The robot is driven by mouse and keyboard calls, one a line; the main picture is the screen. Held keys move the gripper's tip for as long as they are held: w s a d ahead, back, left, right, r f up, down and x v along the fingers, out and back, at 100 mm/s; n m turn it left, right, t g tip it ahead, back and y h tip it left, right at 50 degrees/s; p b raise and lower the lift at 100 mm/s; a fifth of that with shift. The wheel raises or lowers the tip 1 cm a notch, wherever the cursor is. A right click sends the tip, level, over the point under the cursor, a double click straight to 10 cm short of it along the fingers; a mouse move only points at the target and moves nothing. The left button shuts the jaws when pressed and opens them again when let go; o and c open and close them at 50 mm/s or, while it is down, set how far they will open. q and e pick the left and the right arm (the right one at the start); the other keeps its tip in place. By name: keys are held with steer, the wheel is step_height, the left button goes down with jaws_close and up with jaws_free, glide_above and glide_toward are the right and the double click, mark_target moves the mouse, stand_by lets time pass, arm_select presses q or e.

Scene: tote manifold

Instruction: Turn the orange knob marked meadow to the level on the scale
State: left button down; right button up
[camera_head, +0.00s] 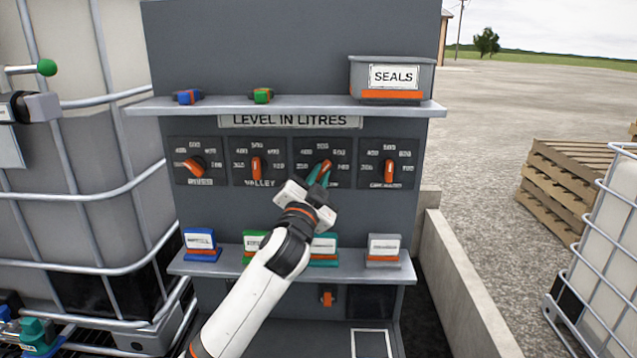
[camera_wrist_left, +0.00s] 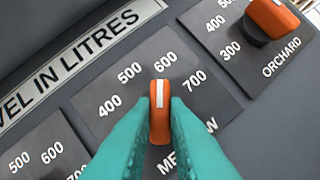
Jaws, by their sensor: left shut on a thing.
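The orange meadow knob (camera_head: 326,166) is the third dial from the left on the grey panel. It also shows in the left wrist view (camera_wrist_left: 160,112), with a white pointer line on top that points close to 600, slightly on the 500 side. Its scale shows 400, 500, 600 and 700, and its label is partly covered by a finger. My left gripper (camera_head: 318,180) is at the knob, its teal fingers closed on the knob's two sides. My right gripper is not in view.
The valley knob (camera_head: 256,168) and orchard knob (camera_head: 389,171) flank it. Above is a shelf (camera_head: 320,106) with a SEALS bin (camera_head: 420,78); below is a shelf (camera_head: 215,268) with coloured card holders. A caged tote (camera_head: 60,220) stands close on the left.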

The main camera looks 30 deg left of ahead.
arm_select(q)
steer(key=n+y+b, duration=0.1)
steer(key=n, duration=0.1)
steer(key=n+y+b, duration=0.1)
steer(key=n+b, duration=0.1)
steer(key=n+y+b, duration=0.1)
steer(key=n+b, duration=0.1)
steer(key=shift+w+d+f+n, duration=0.1)
steer(key=shift+d+f+n, duration=0.1)
steer(key=shift+f+n, duration=0.2)
steer(key=shift+d+r+n+g+y+b, duration=0.1)
steer(key=shift+n+g+y+b, duration=0.2)
steer(key=shift+n+y+b, duration=0.55)
steer(key=shift+r+n+g+y+b, duration=0.1)
steer(key=shift+n+g+y+b, duration=0.35)
steer(key=shift+n, duration=0.8)
steer(key=shift+r, duration=0.1)
steer(key=c, duration=1.4)
jaws_free()
steer(key=shift+t, duration=0.25)
steer(key=shift+c, duration=0.2)
